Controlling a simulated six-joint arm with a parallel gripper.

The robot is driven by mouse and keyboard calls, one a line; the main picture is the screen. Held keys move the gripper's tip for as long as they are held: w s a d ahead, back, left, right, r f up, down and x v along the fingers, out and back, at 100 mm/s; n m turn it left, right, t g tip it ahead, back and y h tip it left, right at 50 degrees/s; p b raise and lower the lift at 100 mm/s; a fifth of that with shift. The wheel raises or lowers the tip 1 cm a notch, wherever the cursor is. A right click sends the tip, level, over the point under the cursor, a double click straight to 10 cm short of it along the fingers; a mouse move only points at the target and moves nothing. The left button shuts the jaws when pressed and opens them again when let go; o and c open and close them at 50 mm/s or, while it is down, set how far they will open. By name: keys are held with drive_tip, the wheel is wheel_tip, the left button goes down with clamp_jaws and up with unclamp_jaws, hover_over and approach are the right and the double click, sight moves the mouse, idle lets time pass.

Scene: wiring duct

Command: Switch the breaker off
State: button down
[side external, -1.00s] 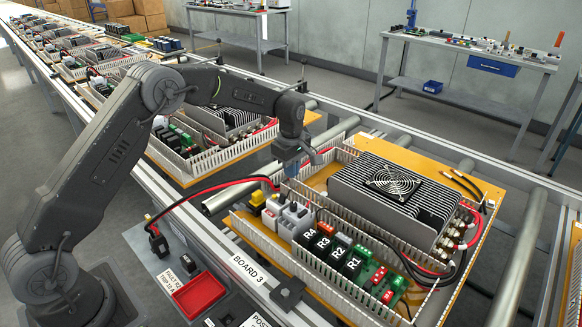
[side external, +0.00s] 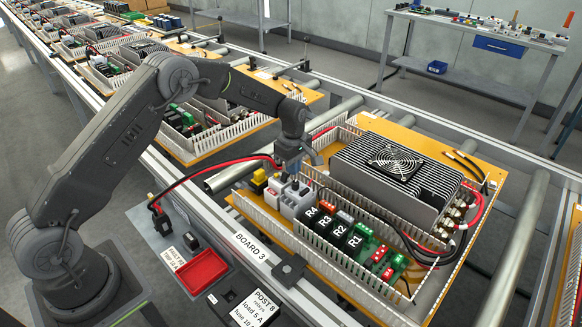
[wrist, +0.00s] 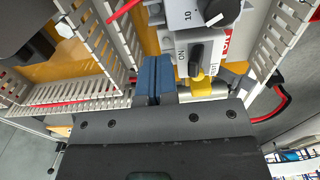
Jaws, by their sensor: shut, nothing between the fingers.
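The breaker (wrist: 181,62) is a pale grey block with a black lever (wrist: 197,58) and the letters ON beside it in the wrist view. In the side view the pale device block (side external: 291,197) stands in the row on the board, partly behind my gripper. My gripper (side external: 292,168) points down just above that row. In the wrist view its blue fingers (wrist: 157,70) are shut and empty, just left of the breaker's lever. I cannot tell whether they touch the breaker.
Slotted duct walls (wrist: 118,40) run along the row. A yellow part (wrist: 201,86) adjoins the breaker. Relays (side external: 333,232) and a finned heatsink (side external: 396,175) share the board. A red lead (side external: 205,190) crosses near my gripper. A red tray (side external: 203,271) stands at the front.

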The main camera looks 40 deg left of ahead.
drive_tip(key=shift+s, duration=0.6)
drive_tip(key=shift+s, duration=0.8)
drive_tip(key=shift+w, duration=0.35)
wheel_tip(320, 180, up, 7)
idle(0.3)
